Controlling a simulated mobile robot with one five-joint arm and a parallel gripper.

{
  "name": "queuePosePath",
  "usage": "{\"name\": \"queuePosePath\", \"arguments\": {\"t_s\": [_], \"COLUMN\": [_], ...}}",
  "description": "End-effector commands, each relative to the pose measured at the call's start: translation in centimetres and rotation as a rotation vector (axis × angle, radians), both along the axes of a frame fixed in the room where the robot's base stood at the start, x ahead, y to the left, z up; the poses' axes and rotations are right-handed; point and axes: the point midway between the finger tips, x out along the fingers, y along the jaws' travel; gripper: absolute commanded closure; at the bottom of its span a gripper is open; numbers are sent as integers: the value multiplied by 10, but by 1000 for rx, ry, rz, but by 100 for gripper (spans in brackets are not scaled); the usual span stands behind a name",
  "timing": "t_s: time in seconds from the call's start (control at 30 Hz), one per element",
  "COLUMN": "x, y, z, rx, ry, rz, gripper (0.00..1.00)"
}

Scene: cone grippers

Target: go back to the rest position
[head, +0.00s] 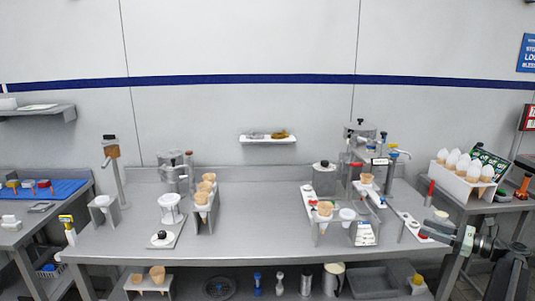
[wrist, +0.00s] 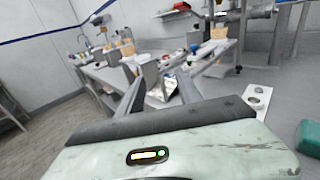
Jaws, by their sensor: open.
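My gripper shows in the wrist view (wrist: 155,76) with its two grey fingers spread apart. Nothing is held between them; the bench and its equipment show beyond the gap. In the head view my dark arm reaches in at the lower right, in front of the right end of the steel bench (head: 262,234). The fingertips are too small to make out there. The bench carries cone holders, machines and cones, and my gripper appears clear of them.
A white rack of wrapped cones (head: 464,182) stands on the right-hand table. A holder with stacked cones (head: 204,200) is left of centre on the bench. A white stand with a cone (head: 324,210) is right of centre. The middle of the bench is clear.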

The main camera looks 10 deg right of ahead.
Motion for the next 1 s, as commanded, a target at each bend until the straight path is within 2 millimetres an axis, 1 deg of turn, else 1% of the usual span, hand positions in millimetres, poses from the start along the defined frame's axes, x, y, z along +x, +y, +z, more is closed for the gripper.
{"name": "queuePosePath", "arguments": {"t_s": [0.03, 0.17, 0.27, 0.37, 0.47, 0.57, 0.67, 0.7, 0.73, 0.77, 0.8, 0.87, 0.9, 1.0], "x": [6, 19, 30, 43, 55, 66, 72, 71, 69, 65, 57, 41, 29, 1], "y": [11, 36, 61, 92, 131, 181, 249, 282, 308, 334, 367, 412, 437, 482], "z": [-1, -10, -18, -28, -40, -56, -76, -86, -93, -100, -110, -123, -129, -138], "rx": [-20, -85, -149, -230, -333, -467, -659, -757, -837, -921, -1039, -1216, -1325, -1559], "ry": [4, 18, 26, 36, 42, 44, 29, 14, -3, -24, -60, -131, -185, -331], "rz": [14, 47, 82, 130, 196, 288, 436, 517, 588, 666, 780, 963, 1091, 1393], "gripper": [58, 58, 58, 58, 58, 58, 58, 58, 58, 58, 58, 58, 58, 58]}}
